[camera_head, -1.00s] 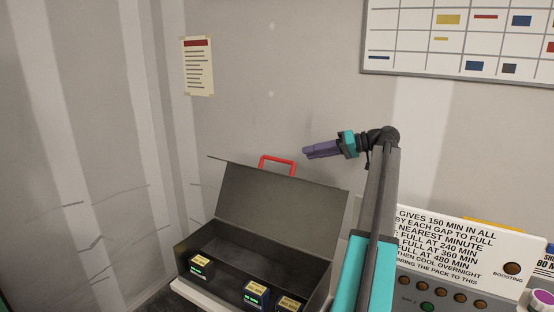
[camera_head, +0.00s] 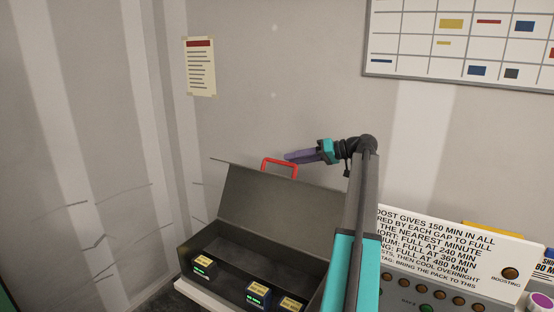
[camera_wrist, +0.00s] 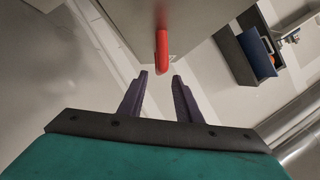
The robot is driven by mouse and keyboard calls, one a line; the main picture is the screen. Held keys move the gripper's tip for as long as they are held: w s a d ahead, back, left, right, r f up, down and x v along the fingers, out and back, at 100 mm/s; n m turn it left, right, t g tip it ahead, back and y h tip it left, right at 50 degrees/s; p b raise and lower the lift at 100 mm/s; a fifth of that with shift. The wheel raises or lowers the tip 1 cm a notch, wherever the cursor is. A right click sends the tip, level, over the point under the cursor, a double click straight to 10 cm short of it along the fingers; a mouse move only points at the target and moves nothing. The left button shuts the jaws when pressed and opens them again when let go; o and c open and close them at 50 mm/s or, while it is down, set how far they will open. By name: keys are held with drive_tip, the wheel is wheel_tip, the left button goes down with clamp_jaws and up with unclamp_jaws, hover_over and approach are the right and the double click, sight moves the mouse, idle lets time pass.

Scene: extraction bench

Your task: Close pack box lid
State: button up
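The dark grey pack box (camera_head: 190,254) stands at the lower middle of the head view with its lid (camera_head: 275,204) raised and leaning back. A red handle (camera_head: 279,163) sticks up from the lid's top edge; it also shows in the wrist view (camera_wrist: 161,52). My gripper (camera_head: 288,156) is beside the handle, level with its top. In the wrist view its purple fingers (camera_wrist: 160,76) are apart, with the handle's end ahead of and between the tips. Contact with the handle cannot be told. Nothing is gripped.
Several small dark packs with lit displays, one at the left (camera_head: 204,266), lie in the box. A white instruction panel (camera_head: 455,240) with buttons stands at the right. A wall rises behind the box, with a notice (camera_head: 200,66) and a chart (camera_head: 465,40).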

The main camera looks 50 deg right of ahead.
sight(278, 162)
drive_tip(key=shift+p+x, duration=1.3)
drive_tip(key=shift+x, duration=2.15)
clamp_jaws()
